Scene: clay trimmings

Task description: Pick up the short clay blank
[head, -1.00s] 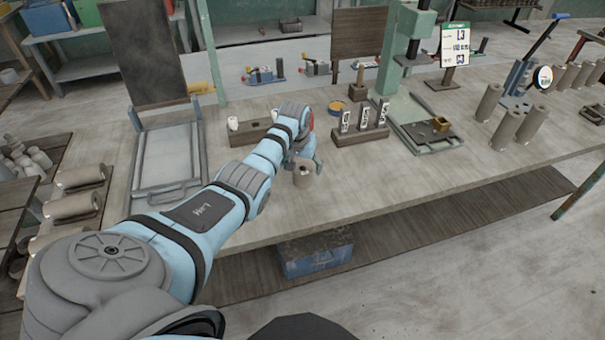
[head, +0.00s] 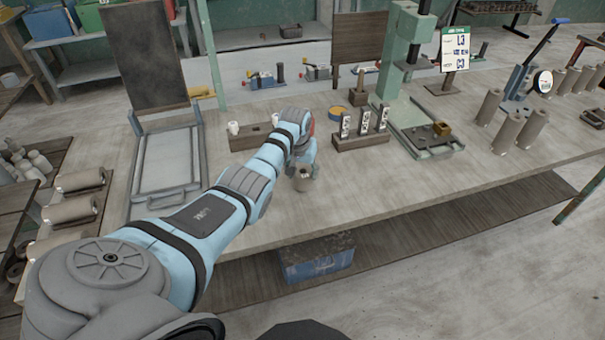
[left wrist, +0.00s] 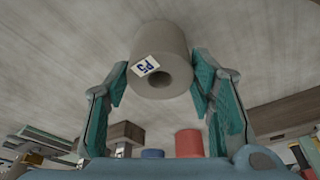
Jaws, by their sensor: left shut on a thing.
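The short clay blank (head: 303,184) is a small grey-brown cylinder near the front edge of the workbench. In the left wrist view the blank (left wrist: 162,48) shows a round bore in its end and a white tag with blue marking. My left gripper (head: 302,168) is shut on it, with one teal-padded finger on each side in the left wrist view (left wrist: 161,80). Whether the blank touches the bench or hangs just above it, I cannot tell. My right gripper is not in view.
A wooden block with labelled posts (head: 360,143) stands just behind right of the blank. A grey tray (head: 166,195) lies left, and taller clay cylinders (head: 532,130) stand at the right. The bench (head: 400,185) right of the blank is clear.

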